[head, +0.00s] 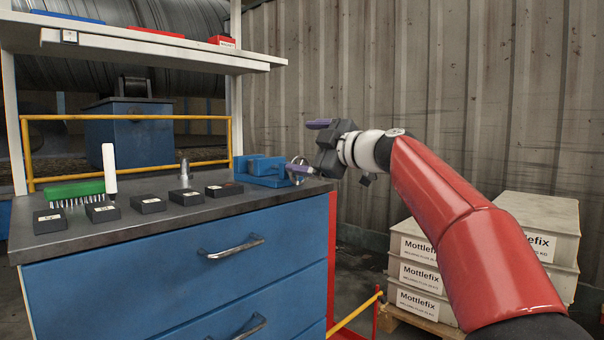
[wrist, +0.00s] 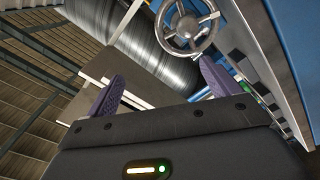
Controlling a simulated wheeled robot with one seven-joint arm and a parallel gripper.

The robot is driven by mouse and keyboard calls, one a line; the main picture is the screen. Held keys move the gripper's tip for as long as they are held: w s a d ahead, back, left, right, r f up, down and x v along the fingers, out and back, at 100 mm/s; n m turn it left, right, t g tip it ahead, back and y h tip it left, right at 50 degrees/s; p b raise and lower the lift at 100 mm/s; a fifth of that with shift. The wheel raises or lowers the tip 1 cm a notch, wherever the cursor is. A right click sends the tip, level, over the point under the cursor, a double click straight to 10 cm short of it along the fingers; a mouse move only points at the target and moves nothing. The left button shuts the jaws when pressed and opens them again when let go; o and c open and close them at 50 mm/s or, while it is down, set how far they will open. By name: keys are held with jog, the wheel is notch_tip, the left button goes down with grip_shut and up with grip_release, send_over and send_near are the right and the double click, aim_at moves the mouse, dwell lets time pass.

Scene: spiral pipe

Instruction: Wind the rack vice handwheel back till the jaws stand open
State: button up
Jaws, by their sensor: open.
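The blue rack vice (head: 262,170) sits at the right end of the grey bench top. Its grey handwheel (head: 290,162) is on the vice's right side, partly hidden behind my lower finger. In the wrist view the handwheel (wrist: 187,27) shows at the top, a spoked ring with a central hub. My gripper (head: 308,146) is open, its purple fingers spread, just right of the wheel. In the wrist view my gripper (wrist: 160,75) holds nothing and the wheel lies beyond the fingertips, nearer the right finger. I cannot tell how wide the vice jaws stand.
Stacked Mottlefix boxes (head: 420,275) are at the right. Air above the vice is clear.

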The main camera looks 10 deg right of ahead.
jog(key=w+d+f+m+p, duration=0.2)
jog(key=w+d+f+m, duration=0.2)
jog(key=m, duration=1.2)
jog(key=shift+w+d+p, duration=0.35)
jog(key=shift+d+p, duration=0.05)
jog(key=shift+d, duration=0.85)
jog(key=shift+p+x, duration=0.5)
jog(key=shift+x, duration=1.05)
jog(key=shift+a+r, duration=0.1)
jog(key=shift+c, duration=0.2)
jog(key=shift+a, duration=0.15)
jog(key=c, duration=0.5)
grip_shut()
